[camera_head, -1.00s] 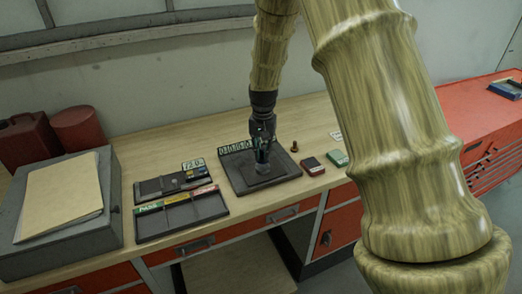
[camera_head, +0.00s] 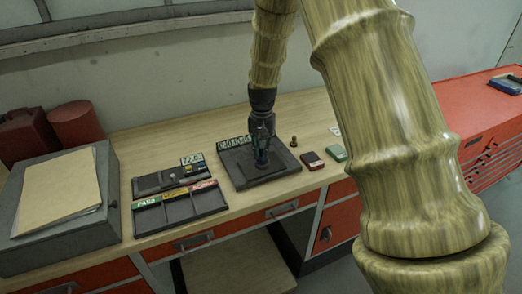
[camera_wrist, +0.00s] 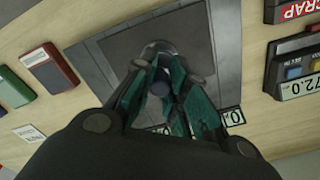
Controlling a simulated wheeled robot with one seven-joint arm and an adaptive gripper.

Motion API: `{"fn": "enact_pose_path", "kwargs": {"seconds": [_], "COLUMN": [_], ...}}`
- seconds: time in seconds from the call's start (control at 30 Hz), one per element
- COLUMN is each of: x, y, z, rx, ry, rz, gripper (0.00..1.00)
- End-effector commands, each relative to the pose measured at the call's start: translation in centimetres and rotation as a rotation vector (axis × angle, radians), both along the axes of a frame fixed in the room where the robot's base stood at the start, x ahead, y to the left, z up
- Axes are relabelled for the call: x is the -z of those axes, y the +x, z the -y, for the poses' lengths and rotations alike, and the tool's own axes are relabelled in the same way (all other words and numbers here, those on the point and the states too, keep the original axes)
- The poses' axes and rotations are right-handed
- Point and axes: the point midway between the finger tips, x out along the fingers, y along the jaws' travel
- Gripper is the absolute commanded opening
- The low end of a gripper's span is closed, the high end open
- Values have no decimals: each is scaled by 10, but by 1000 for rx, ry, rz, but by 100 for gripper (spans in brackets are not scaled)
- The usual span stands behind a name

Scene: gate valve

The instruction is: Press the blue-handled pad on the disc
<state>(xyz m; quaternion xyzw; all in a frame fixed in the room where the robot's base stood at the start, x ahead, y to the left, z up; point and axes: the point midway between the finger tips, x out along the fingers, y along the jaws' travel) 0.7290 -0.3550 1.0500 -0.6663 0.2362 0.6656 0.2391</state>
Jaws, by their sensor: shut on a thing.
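My gripper (camera_head: 262,152) points down over a dark square plate (camera_head: 284,166) on the workbench. A grey round shape (camera_wrist: 158,47), perhaps the disc, shows just beyond the fingertips on the plate (camera_wrist: 95,50). The fingers hide the pad's lower part, so I cannot tell whether it touches the disc.
Left of the plate are a sorting tray (camera_head: 180,209) with coloured labels and a device reading 72.0 (camera_head: 192,160). Right of it stand a small brass piece (camera_head: 294,141), a red box (camera_head: 312,161) and a green box (camera_head: 337,153). A grey case (camera_head: 60,225) is far left.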

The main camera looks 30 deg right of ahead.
Motion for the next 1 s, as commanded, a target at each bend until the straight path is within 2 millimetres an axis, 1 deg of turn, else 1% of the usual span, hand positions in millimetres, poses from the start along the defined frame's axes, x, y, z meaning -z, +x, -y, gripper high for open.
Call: {"fn": "enact_pose_path", "kwargs": {"seconds": [1.0], "x": [9], "y": [0], "z": [0], "rx": [0], "ry": [0], "rz": [0], "gripper": [0]}}
